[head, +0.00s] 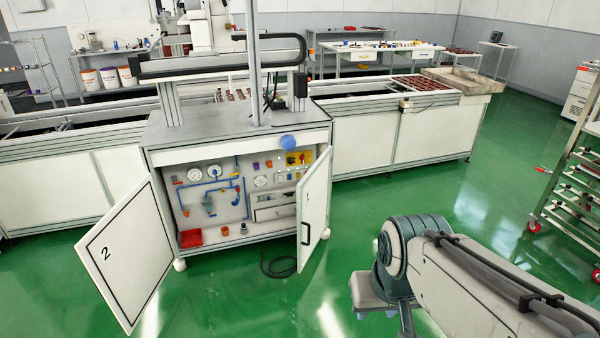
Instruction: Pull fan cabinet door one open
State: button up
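The cabinet (240,145) stands in front of the conveyor with its front uncovered. Door one (316,205), white and marked "1", is hinged at the cabinet's right side and stands swung outward. A dark handle (305,227) is on its face. My arm comes in from the lower right, well to the right of door one and apart from it. The grey end part below its big joint, apparently my gripper (374,312), hangs low over the floor. It is partly hidden by the arm, and its finger opening is unclear.
Door two (125,250), marked "2", stands open at the left. Gauges, blue pipes and a red bin (191,238) show inside the cabinet. A black cable (278,266) lies on the floor before it. A wheeled rack (570,190) stands right.

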aim_at(312, 190)
jog(key=u, duration=0.05)
jog(key=i, duration=2.4)
jog(key=z, duration=0.1)
